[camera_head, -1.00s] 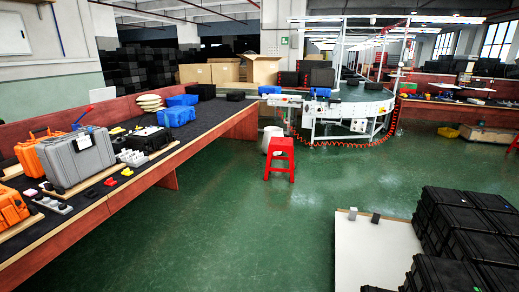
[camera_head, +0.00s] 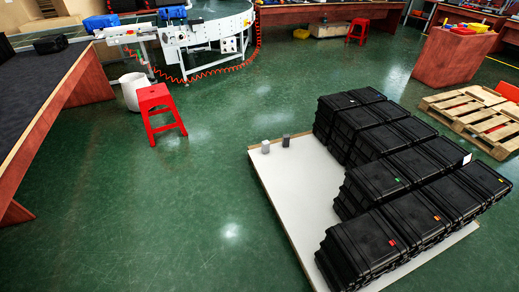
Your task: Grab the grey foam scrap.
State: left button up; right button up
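A small dark grey block (camera_head: 286,141), which looks like the grey foam scrap, stands at the far left corner of a white-topped pallet board (camera_head: 283,205) on the floor. A lighter grey block (camera_head: 265,147) stands just to its left, with a small gap between them. Neither of my grippers shows in the head view.
Black cases (camera_head: 375,165) fill the right side of the board. A red stool (camera_head: 160,112) and a white bin (camera_head: 134,92) stand left. A workbench (camera_head: 85,75) is at left, a curved conveyor (camera_head: 205,40) behind, wooden pallets (camera_head: 470,118) at right. Green floor between is clear.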

aim_at(265, 144)
jog(key=i+j+z, duration=0.2)
jog(key=j+z, duration=0.15)
jog(key=j, duration=0.2)
jog(key=i+j+z, duration=0.45)
jog(key=z, duration=0.15)
jog(key=i+j+z, duration=0.2)
jog(key=z, duration=0.2)
jog(key=i+j+z, duration=0.15)
jog(key=j+z, duration=0.3)
jog(key=i+j, duration=0.15)
jog(key=j, duration=0.25)
jog(key=i+j+z, duration=0.1)
jog(key=j, duration=0.35)
jog(key=i+j, duration=0.2)
jog(key=j, duration=0.2)
jog(key=i+j, duration=0.15)
jog(key=j, duration=0.3)
jog(key=i+j+z, duration=0.1)
jog(key=j, duration=0.3)
jog(key=i+j, duration=0.15)
jog(key=j, duration=0.3)
jog(key=z, duration=0.05)
